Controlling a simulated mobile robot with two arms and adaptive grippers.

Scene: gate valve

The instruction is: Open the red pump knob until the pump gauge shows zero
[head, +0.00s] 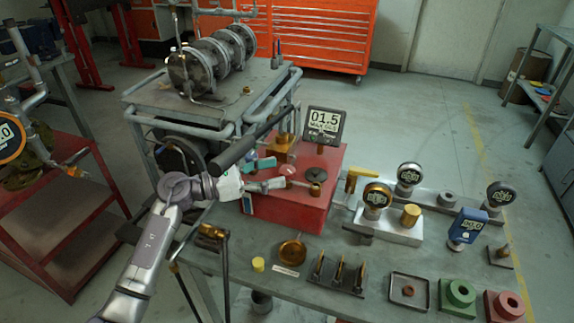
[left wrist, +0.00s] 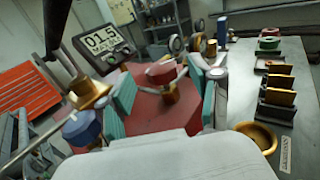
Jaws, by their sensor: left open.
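The red pump box (head: 290,212) stands on the bench, with the pump gauge (head: 326,122) behind it reading 01.5. The gauge also shows in the left wrist view (left wrist: 101,41), with the same reading. The red knob (left wrist: 162,72) sits on a brass stem on top of the box. My left gripper (head: 266,183) is at the left side of the box top. In the left wrist view, its teal finger pads stand apart on either side of the knob (left wrist: 160,92); I cannot tell whether they touch it. My right gripper is not in view.
A long black handle (head: 240,146) slants close above my left gripper. Round gauges (head: 377,194) and a blue device (head: 467,226) stand to the right. A brass dish (head: 291,251), a slotted rack (head: 337,273) and a tray (head: 409,304) occupy the front of the bench.

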